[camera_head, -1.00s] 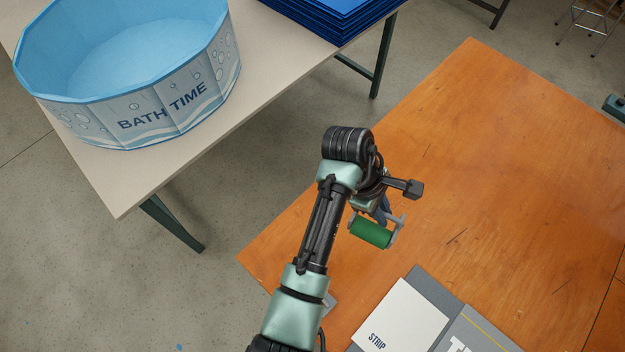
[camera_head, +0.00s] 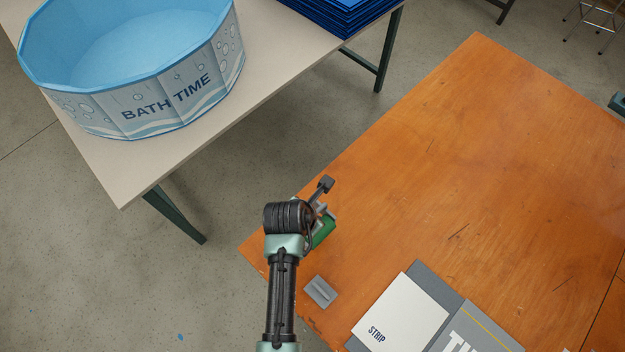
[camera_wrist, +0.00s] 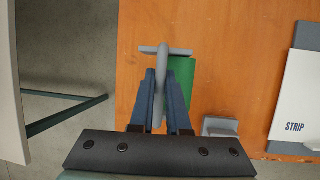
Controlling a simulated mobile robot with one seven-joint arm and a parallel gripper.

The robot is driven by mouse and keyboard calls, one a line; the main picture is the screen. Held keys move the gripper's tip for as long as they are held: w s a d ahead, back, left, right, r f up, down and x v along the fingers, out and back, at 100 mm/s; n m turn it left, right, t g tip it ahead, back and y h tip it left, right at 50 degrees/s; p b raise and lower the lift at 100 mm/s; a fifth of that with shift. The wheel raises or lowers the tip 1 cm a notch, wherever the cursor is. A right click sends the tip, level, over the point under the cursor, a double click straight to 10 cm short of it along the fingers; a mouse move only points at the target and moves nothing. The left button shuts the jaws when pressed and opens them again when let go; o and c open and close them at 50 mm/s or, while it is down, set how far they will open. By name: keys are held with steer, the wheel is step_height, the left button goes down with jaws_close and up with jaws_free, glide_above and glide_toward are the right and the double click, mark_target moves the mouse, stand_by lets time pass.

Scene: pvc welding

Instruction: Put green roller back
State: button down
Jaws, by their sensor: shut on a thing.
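The green roller (camera_head: 324,232) is at my gripper, over the left edge area of the orange wooden table (camera_head: 470,150). In the wrist view my gripper (camera_wrist: 161,75) has its two blue fingers closed on the roller's grey handle. The green roller cylinder (camera_wrist: 180,85) shows beside and behind the right finger. In the head view my arm hides much of the roller. A small grey holder (camera_head: 320,291) sits on the table near its front left edge, nearer than the roller; it also shows at the lower right in the wrist view (camera_wrist: 221,127).
A grey board with a white sheet marked STRIP (camera_head: 400,312) lies right of the grey holder. A pale table (camera_head: 120,185) with a blue tub (camera_head: 135,75) and blue stacked sheets (camera_head: 345,15) stands across a floor gap. The middle of the orange table is clear.

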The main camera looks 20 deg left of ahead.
steer(key=shift+f, duration=1.95)
steer(key=shift+f, duration=0.15)
steer(key=c, duration=0.9)
jaws_free()
steer(key=v, duration=1.2)
steer(key=shift+p, duration=0.4)
